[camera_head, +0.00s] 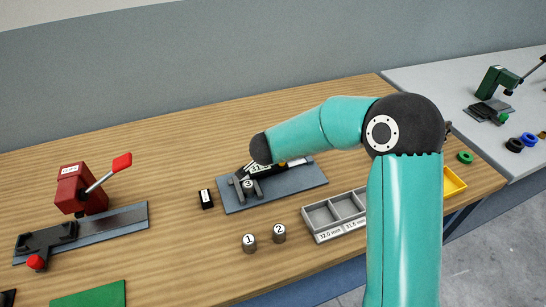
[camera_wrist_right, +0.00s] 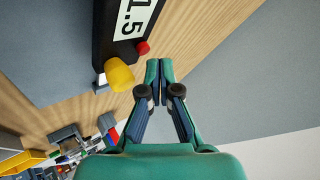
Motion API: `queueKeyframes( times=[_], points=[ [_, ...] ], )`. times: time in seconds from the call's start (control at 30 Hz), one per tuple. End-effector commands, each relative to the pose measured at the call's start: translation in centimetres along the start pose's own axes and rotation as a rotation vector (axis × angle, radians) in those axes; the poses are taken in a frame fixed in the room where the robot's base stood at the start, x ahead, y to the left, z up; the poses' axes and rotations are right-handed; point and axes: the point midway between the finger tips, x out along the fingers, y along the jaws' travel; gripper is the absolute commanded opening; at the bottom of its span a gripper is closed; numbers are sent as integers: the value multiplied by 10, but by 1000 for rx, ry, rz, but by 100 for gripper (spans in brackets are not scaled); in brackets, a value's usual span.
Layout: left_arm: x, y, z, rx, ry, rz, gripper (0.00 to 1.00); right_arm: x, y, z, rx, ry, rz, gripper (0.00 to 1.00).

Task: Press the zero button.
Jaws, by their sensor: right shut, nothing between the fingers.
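A dark digital gauge (camera_head: 291,163) lies on a grey base plate (camera_head: 232,203), partly hidden by my right arm. In the right wrist view the gauge (camera_wrist_right: 103,50) shows a display ending in 1.5, a small red button (camera_wrist_right: 143,48) and a yellow knob (camera_wrist_right: 119,75). No label shows on either, so I cannot tell which is the zero button. My right gripper (camera_wrist_right: 165,68) is shut and empty, its tips beside the red button, apparently apart from it. In the head view that gripper is not clearly visible. My left gripper is not in view.
Cylinder 3 (camera_head: 249,185) sits at the gauge's jaws. Cylinders 1 (camera_head: 249,243) and 2 (camera_head: 279,233) stand in front, beside a grey sorting tray (camera_head: 310,227). A red lever device (camera_head: 80,190) stands far left.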

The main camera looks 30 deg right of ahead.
Motion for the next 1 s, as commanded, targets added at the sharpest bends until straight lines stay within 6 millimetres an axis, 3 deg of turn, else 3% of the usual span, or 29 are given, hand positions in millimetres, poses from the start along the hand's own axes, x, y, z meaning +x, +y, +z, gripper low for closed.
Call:
queueKeyframes(
  times=[1.0],
  points=[
    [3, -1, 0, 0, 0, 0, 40, 8, 6, 5, 0, 0, 1, 0]
  ],
)
